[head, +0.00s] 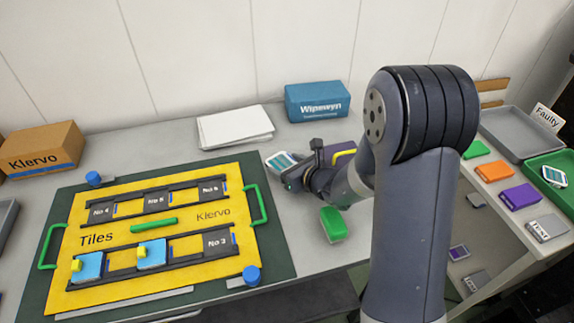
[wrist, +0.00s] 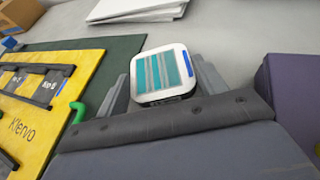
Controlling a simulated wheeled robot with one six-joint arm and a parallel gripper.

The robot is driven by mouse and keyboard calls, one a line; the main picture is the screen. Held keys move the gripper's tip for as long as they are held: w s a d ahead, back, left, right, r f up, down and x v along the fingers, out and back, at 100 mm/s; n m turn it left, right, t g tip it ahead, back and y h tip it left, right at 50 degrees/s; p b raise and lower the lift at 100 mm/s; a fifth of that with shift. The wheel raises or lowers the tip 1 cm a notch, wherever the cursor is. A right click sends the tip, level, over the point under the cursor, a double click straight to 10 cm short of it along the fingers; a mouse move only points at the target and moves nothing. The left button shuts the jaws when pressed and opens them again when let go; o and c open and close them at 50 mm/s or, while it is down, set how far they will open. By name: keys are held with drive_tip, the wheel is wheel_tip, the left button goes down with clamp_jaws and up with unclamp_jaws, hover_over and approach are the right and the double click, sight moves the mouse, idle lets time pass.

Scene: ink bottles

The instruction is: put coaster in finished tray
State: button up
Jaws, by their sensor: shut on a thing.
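A white coaster with teal and grey stripes (wrist: 162,73) is held between the fingers of my gripper (wrist: 164,82) in the wrist view. In the head view the coaster (head: 281,160) shows at the end of my gripper (head: 290,172), right of the yellow tile board. My gripper is shut on it. No tray in view bears a readable "finished" label. A green tray (head: 537,166) at the right edge holds a similar teal-striped piece (head: 554,176). A grey tray (head: 512,140) stands behind it, near a "Faulty" sign (head: 547,114).
The yellow tile board (head: 185,222) lies on a dark green mat at left. A green block (head: 333,224) stands near my arm, with a yellow and purple item (head: 343,152) behind. A blue box (head: 318,98) and white papers (head: 236,127) are at the back. Several coloured blocks line the right counter.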

drive_tip(key=shift+f+b, duration=0.2)
drive_tip(key=shift+b, duration=0.1)
drive_tip(key=o, duration=1.1)
drive_tip(key=shift+r, duration=0.1)
drive_tip(key=shift+r+p, duration=0.15)
drive_tip(key=shift+p, duration=0.15)
drive_tip(key=v, duration=1.1)
drive_tip(key=shift+s+d+r, duration=0.1)
drive_tip(key=shift+s+r, duration=0.05)
drive_tip(key=shift+s+d+r, duration=0.1)
drive_tip(key=shift+s+d, duration=0.05)
drive_tip(key=shift+s, duration=0.05)
drive_tip(key=shift+c, duration=1.3)
